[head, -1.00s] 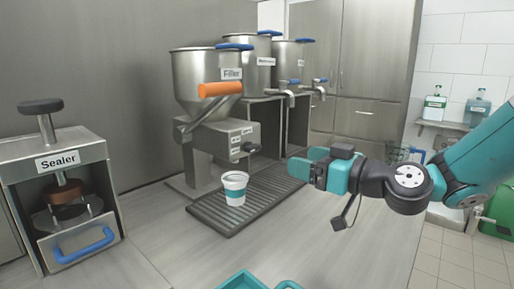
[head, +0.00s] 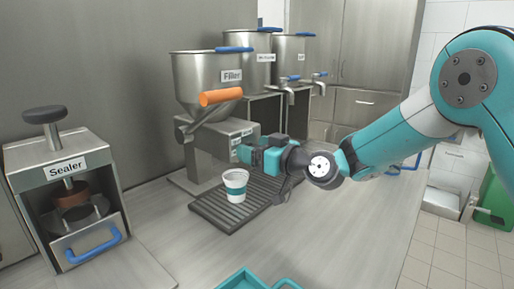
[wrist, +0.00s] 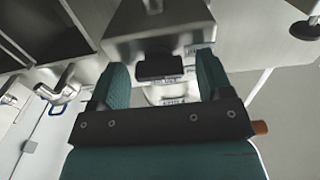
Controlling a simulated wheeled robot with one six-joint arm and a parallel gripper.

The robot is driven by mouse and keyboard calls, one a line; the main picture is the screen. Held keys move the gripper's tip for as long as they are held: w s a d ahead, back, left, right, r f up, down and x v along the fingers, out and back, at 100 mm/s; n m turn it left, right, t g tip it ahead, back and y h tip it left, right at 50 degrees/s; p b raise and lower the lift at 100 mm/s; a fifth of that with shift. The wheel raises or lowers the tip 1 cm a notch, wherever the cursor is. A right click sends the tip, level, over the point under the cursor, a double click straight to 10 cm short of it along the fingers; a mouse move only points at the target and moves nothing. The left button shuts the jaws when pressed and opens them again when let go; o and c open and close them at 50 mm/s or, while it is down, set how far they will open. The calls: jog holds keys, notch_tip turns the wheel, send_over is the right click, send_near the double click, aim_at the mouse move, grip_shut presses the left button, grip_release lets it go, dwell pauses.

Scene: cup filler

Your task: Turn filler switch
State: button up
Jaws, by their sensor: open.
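The filler (head: 207,85) is a steel hopper with an orange handle (head: 221,97) above a steel body (head: 208,135). My gripper (head: 246,154) is in front of the body's right end and covers part of its control face. In the wrist view, a black switch block (wrist: 160,67) with small labels around it shows between the two teal fingers of my open gripper (wrist: 162,64). The fingers stand to either side of it in the picture; I cannot tell whether they touch it.
The cup stands on a dark slatted drip tray (head: 212,212). The sealer (head: 65,190) is at the left. More hoppers with taps (head: 290,62) stand behind the filler. A teal tray (head: 243,280) is at the front edge. The counter right of the drip tray is clear.

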jog(key=c, duration=0.9)
jog(key=shift+m, duration=0.3)
jog(key=m, duration=0.7)
jog(key=shift+d+f+m, duration=0.1)
jog(key=shift+f+m, duration=0.05)
jog(key=shift+m, duration=0.55)
jog(key=o, duration=0.9)
